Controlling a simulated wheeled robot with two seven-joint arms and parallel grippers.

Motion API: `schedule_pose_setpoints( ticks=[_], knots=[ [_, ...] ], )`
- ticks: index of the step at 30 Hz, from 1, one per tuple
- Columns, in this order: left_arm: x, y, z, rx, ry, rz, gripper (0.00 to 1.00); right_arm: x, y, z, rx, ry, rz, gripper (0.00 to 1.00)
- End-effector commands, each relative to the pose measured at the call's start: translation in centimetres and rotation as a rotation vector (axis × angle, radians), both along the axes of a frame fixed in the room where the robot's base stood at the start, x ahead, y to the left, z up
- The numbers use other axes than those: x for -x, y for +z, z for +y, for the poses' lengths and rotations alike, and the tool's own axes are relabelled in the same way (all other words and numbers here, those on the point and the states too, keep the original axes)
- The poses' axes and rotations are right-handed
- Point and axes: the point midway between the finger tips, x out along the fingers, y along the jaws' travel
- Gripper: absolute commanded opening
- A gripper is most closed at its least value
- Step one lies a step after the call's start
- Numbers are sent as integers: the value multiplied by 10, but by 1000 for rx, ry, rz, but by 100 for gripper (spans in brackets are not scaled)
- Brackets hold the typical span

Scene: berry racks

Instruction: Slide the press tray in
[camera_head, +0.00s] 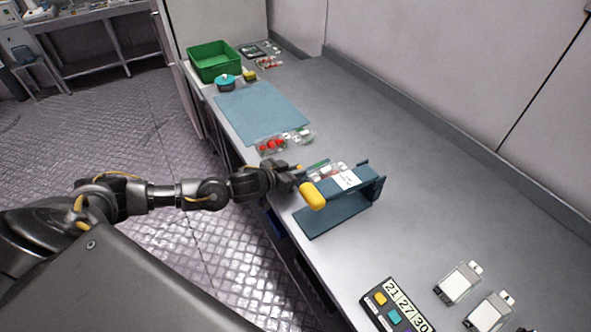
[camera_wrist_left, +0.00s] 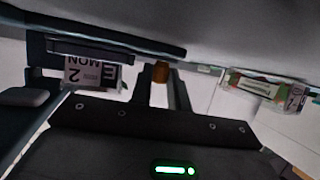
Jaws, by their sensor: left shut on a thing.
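The dark blue press (camera_head: 368,190) stands on the bench with a flat base in front and a large yellow handle (camera_head: 313,195). A clear berry pack (camera_head: 325,172) and a white label show in its upper part. My left gripper (camera_head: 293,176) is at the near left side of the press, beside the yellow handle. In the left wrist view its fingers (camera_wrist_left: 161,88) are shut on a small orange knob (camera_wrist_left: 160,71) at the edge of the dark press tray (camera_wrist_left: 110,47). How far the tray sits inside the press is hidden. My right gripper is out of view.
Berry packs (camera_head: 271,146) lie left of the press, near a blue mat (camera_head: 262,113). A green crate (camera_head: 214,61) stands at the far end. The bench behind the press is clear.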

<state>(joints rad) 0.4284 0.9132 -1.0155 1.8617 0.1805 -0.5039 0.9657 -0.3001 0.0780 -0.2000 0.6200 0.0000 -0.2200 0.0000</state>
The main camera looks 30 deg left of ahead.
Motion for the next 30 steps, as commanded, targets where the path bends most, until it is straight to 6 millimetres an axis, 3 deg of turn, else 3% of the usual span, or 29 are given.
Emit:
schedule_pose_setpoints(
  ticks=[9, 19, 20, 22, 30],
  knots=[
    [21, 1, -38, 4, -3, 0, 0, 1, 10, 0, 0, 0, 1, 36],
    [24, 0, -41, -1, 1, -1, 0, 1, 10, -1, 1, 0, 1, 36],
    [24, 0, -40, 0, 1, -1, 19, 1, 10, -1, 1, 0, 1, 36],
    [24, 0, -40, 0, 1, -1, 27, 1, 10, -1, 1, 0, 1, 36],
    [24, 0, -40, 0, 1, 0, 27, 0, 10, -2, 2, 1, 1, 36]
  ],
)
